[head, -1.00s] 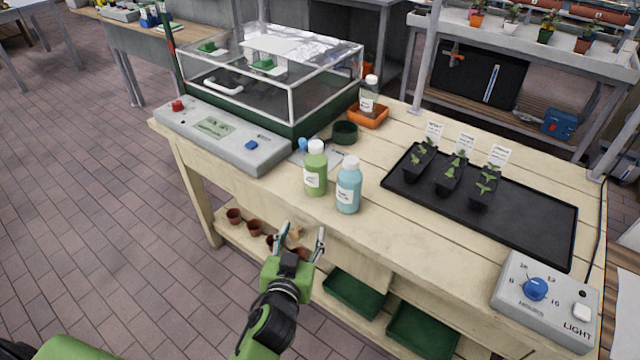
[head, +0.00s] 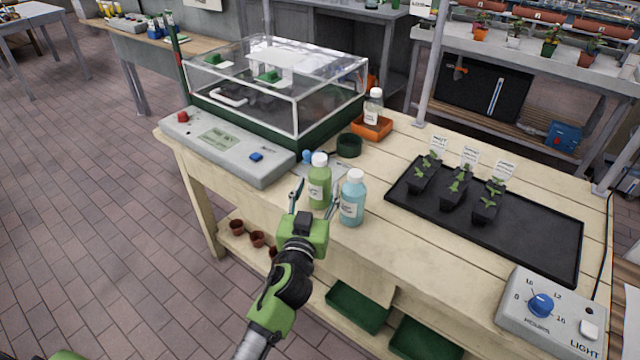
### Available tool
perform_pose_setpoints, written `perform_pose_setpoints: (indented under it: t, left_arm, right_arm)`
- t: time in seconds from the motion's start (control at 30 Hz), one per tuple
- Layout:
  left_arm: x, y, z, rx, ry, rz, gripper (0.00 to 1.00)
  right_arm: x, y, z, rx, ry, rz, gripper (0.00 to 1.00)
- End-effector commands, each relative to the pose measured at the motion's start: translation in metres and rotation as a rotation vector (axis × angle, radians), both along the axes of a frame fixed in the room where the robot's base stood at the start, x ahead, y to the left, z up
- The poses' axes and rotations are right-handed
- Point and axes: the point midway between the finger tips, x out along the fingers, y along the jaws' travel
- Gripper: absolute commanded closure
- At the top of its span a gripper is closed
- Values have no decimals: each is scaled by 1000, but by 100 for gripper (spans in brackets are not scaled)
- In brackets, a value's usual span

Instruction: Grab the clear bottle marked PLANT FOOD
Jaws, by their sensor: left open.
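A clear bottle (head: 373,106) with a white cap and pale label stands in an orange tray (head: 371,128) at the back of the bench; its label is too small to read. A green bottle (head: 319,178) and a light blue bottle (head: 352,204), both white-capped and labelled, stand side by side near the front edge. My left gripper (head: 315,192) is open and empty. Its fingers show on either side of the lower green bottle; I cannot tell whether they reach around it. The clear bottle is farther back and to the right. My right gripper is not in view.
A clear-lidded propagator (head: 290,112) and grey control box (head: 225,148) stand at left. A dark green round dish (head: 349,145) lies between the bottles. A black tray (head: 540,228) with labelled seedlings and a light timer (head: 545,312) fill the right.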

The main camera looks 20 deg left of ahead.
Motion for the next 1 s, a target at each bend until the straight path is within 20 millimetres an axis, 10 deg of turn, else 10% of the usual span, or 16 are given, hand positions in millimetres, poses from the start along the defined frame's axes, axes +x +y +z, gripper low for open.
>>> perform_pose_setpoints:
  t: [0.7,0.87,1.0]
  left_arm:
    - [53,8,-5,0,1,0,51]
    - [53,8,-5,1,1,0,90]
    - [53,8,-3,0,-2,-1,90]
  right_arm:
    - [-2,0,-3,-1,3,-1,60]
    - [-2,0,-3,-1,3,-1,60]
    - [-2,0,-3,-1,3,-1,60]
